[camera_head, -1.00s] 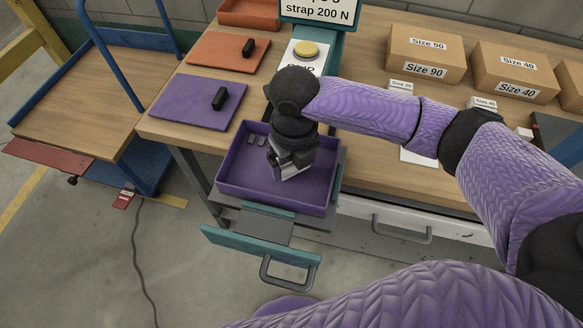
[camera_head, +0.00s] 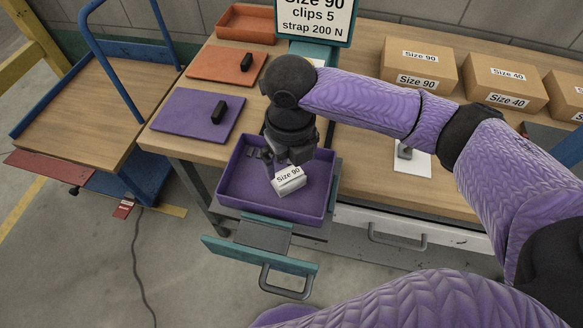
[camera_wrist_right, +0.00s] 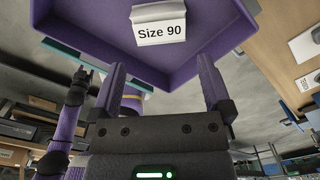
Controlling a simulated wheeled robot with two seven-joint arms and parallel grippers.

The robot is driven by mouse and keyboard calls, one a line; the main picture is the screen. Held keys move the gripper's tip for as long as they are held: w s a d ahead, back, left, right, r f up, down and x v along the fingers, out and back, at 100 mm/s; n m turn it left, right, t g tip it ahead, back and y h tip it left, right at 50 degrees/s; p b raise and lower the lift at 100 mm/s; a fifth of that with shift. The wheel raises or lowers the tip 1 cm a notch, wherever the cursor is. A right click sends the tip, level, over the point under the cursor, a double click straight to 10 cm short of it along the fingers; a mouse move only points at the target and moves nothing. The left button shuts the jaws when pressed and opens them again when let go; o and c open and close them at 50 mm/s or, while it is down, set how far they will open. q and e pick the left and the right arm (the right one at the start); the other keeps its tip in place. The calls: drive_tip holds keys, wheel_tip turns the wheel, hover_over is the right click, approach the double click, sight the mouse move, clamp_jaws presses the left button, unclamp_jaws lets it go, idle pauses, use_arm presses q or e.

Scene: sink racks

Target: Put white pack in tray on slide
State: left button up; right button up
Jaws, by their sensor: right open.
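The white pack (camera_head: 289,181), labelled "Size 90", lies in the purple tray (camera_head: 228,190) on the teal slide (camera_head: 262,257). My right gripper (camera_wrist_right: 163,78) is open and empty; in the head view (camera_head: 281,160) it points down just behind the pack, partly overlapping it. In the wrist view the pack (camera_wrist_right: 159,22) shows beyond the fingertips, apart from them, on the floor of the tray (camera_wrist_right: 215,25). My left arm shows at the left of the wrist view, with its gripper (camera_wrist_right: 82,76) too small to read.
A sign (camera_head: 314,20) stands behind. Purple (camera_head: 198,115) and orange (camera_head: 227,64) mats carry black items at the left. Cardboard boxes (camera_head: 418,66) stand at the right. A blue cart (camera_head: 90,110) is at far left.

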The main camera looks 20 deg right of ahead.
sight(291, 179)
use_arm(q)
drive_tip(key=shift+w+d+r+p, duration=0.35)
drive_tip(key=shift+d+r, duration=0.15)
drive_tip(key=shift+w+d+r+p, duration=0.3)
drive_tip(key=shift+d+r, duration=0.2)
use_arm(e)
wheel_tip(291, 179, up, 5)
drive_tip(key=shift+r, duration=0.15)
